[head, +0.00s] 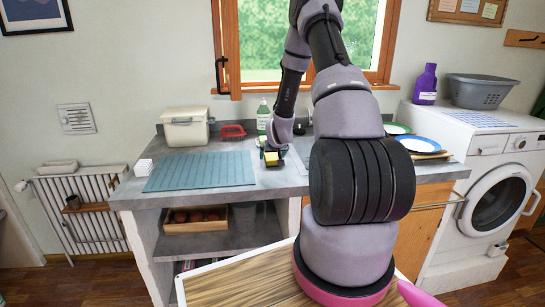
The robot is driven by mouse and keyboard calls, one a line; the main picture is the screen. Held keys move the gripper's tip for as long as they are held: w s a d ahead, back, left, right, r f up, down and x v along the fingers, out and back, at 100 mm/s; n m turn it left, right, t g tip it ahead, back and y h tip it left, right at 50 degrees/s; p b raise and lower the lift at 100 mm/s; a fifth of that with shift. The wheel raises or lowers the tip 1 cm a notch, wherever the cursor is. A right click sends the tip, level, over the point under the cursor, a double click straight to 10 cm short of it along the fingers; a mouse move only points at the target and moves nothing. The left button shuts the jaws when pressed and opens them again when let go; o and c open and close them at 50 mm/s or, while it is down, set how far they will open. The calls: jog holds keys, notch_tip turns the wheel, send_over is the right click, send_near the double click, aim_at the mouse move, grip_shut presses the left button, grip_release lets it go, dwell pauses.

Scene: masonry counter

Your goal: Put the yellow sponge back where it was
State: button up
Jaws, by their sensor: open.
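The yellow sponge (271,157) is small in the head view, on the grey counter (277,181) just right of the teal mat. My gripper (272,154) points down right at the sponge, its jaws open around or just above it. The gripper partly hides the sponge. Whether the fingers touch it is too small to tell.
A ribbed teal mat (200,171) covers the left counter. Behind stand a cream lidded box (186,130), a red brush (233,131) and a soap bottle (263,116). Plates (418,145) lie to the right, near the washing machine (490,165). My arm hides the counter's middle.

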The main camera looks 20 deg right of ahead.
jog(key=s+a+r+y, duration=0.1)
jog(key=s+a+r, duration=0.35)
jog(key=r, duration=0.45)
jog(key=s+a+r, duration=0.3)
jog(key=s+r, duration=0.3)
jog(key=r, duration=0.3)
jog(key=s+a+r+y, duration=0.1)
jog(key=s+a+r, duration=0.3)
jog(key=r, duration=0.6)
jog(key=s+a+r+y, duration=0.1)
jog(key=s+a+r, duration=0.1)
jog(key=s, duration=0.5)
jog(key=s+a+r+g, duration=0.1)
jog(key=s+a+r, duration=0.1)
jog(key=s+r, duration=0.3)
jog(key=s+a+r+m+y, duration=0.1)
jog(key=s+r, duration=0.3)
jog(key=s, duration=0.6)
jog(key=shift+s+a+y, duration=0.15)
jog(key=shift+a+y, duration=0.15)
jog(key=shift+a, duration=0.6)
